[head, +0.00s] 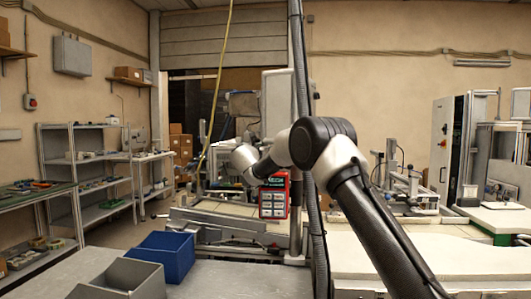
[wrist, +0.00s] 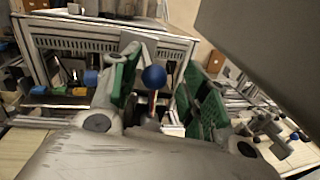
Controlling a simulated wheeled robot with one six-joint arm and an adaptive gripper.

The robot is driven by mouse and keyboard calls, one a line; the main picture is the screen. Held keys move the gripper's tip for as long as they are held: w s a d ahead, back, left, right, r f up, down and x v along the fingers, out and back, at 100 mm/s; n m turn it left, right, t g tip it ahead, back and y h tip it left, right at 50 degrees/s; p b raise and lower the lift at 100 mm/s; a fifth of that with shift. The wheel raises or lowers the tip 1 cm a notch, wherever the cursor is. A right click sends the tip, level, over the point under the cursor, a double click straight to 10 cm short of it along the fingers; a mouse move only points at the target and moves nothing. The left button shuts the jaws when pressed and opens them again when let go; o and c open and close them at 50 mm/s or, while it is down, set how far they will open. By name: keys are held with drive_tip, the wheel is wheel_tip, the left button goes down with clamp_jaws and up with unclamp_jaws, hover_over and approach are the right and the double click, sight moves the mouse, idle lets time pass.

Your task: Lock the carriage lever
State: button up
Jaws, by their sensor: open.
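My gripper (wrist: 165,88) shows in the wrist view with its two green-padded fingers apart. A round blue knob (wrist: 154,77) on a thin, partly reddish stem appears in the gap between them, closer to the left finger in the picture. It looks like the end of the carriage lever. I see background on both sides of the knob, and I cannot tell its depth relative to the fingertips. The lever's base is hidden behind the gripper body. In the head view my arm reaches to the middle, and the fingers and lever cannot be made out.
A red panel (head: 273,198) stands just below my wrist in the head view. A blue bin (head: 166,254) and a grey bin (head: 118,279) sit at the front left. A dark vertical hose (head: 304,120) runs beside my arm. Shelves (head: 88,186) line the left.

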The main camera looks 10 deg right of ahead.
clamp_jaws()
drive_tip(key=a+n, duration=0.1)
drive_tip(key=n, duration=0.1)
drive_tip(key=a+n, duration=0.1)
drive_tip(key=n, duration=0.1)
drive_tip(key=w+a+f+n+t, duration=0.1)
drive_tip(key=shift+n, duration=0.4)
unclamp_jaws()
drive_tip(key=shift+s+a, duration=0.1)
